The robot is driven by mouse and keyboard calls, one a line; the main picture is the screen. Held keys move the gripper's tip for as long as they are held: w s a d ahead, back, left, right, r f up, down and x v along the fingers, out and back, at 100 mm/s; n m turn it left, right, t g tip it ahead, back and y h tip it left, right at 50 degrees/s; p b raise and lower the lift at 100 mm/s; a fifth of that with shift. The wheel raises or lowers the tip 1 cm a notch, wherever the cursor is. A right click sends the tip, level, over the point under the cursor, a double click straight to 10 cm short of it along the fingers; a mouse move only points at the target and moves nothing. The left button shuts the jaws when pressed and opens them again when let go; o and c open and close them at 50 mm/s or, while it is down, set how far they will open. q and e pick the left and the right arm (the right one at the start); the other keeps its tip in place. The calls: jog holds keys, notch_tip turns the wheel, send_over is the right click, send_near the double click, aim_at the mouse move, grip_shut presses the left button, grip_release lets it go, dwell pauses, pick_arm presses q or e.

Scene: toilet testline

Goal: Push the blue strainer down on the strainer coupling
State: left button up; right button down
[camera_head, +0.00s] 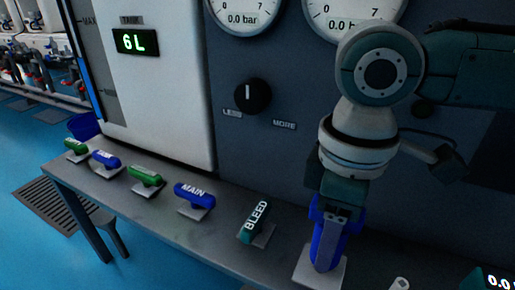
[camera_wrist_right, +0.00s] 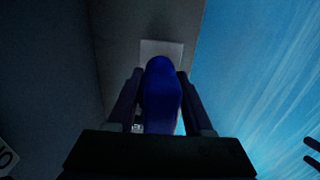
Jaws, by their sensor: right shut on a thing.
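The blue strainer (camera_head: 326,246) stands at the front of the grey bench, over a light square plate (camera_head: 336,273). The strainer coupling itself cannot be told apart beneath it. My right gripper (camera_head: 337,208) comes down from above and is shut on the strainer's upper part. In the right wrist view the strainer (camera_wrist_right: 161,98) sits between the two dark fingers of my right gripper (camera_wrist_right: 160,76), with the light plate (camera_wrist_right: 165,47) beyond it. Whether the strainer is fully seated is hidden. My left gripper does not show in the head view.
A BLEED valve handle (camera_head: 255,221) is left of the strainer, then a blue MAIN handle (camera_head: 194,195) and several more handles along the bench (camera_head: 165,228). A grey panel with a black knob (camera_head: 253,96) and gauges (camera_head: 243,15) stands behind. Blue floor lies in front.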

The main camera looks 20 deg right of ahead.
jog(key=shift+f, duration=0.85)
jog(key=shift+c, duration=1.1)
grip_release()
notch_tip(320, 180, up, 10)
jog(key=p, duration=0.6)
jog(key=shift+p, duration=0.4)
